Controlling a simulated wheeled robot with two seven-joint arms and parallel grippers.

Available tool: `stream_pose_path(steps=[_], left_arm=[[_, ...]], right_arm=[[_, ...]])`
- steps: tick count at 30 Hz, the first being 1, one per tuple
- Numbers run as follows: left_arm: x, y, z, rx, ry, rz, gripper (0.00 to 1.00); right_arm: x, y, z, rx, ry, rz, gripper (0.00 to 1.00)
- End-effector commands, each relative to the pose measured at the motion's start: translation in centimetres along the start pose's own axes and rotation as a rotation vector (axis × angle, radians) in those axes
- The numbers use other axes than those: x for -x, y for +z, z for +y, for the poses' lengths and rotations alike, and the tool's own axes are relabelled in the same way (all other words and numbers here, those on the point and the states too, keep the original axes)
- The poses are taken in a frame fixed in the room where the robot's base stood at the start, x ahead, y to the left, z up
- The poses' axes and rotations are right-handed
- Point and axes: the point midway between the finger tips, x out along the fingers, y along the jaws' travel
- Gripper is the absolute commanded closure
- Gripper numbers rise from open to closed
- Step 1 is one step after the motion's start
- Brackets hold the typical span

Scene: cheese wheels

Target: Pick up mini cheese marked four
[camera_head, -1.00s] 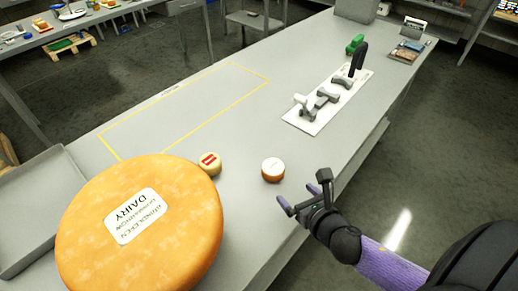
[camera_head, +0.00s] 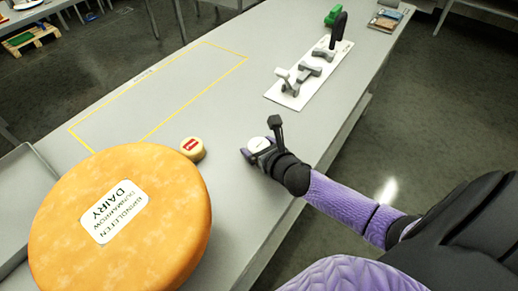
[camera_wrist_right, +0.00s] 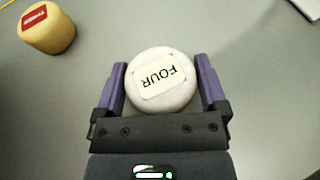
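The mini cheese marked FOUR (camera_wrist_right: 160,98) is a small round cheese with a pale top and a white label. In the right wrist view it sits between the two purple fingers of my right gripper (camera_wrist_right: 162,88), with a narrow gap visible at the sides. In the head view the cheese (camera_head: 259,145) is partly hidden by my right gripper (camera_head: 258,150). The gripper is open around it at the table's right side. My left gripper is not in view.
A small cheese with a red label (camera_head: 193,148) stands to the left, also in the wrist view (camera_wrist_right: 48,30). A large orange cheese wheel (camera_head: 160,225) fills the lower left. A white board with grey tools (camera_head: 290,97) lies farther back. A yellow-outlined area (camera_head: 150,100) is empty.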

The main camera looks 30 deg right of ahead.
Motion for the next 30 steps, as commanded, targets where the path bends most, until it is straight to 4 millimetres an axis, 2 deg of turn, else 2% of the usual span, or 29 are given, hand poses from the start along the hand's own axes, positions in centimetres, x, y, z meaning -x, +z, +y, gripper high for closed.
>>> stream_pose_path(steps=[1, 9, 16, 24, 28, 30], left_arm=[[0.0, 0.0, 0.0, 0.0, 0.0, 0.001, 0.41], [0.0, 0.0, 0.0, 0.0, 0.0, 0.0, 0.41], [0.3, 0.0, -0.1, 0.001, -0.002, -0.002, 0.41], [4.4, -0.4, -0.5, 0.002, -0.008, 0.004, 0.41], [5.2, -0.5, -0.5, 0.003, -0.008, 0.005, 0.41], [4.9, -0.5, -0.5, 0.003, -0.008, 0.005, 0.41]], right_arm=[[0.0, 0.0, 0.0, 0.0, 0.0, 0.0, 0.21], [0.0, 0.0, 0.0, 0.0, 0.0, 0.0, 0.77], [0.2, 0.5, 0.0, 0.001, 0.0, -0.002, 0.77], [2.9, 7.1, -0.1, 0.004, 0.001, -0.005, 0.77], [3.7, 8.9, 0.3, 0.0, -0.001, -0.003, 0.77], [3.9, 9.4, 1.3, -0.009, -0.011, -0.005, 0.77]])
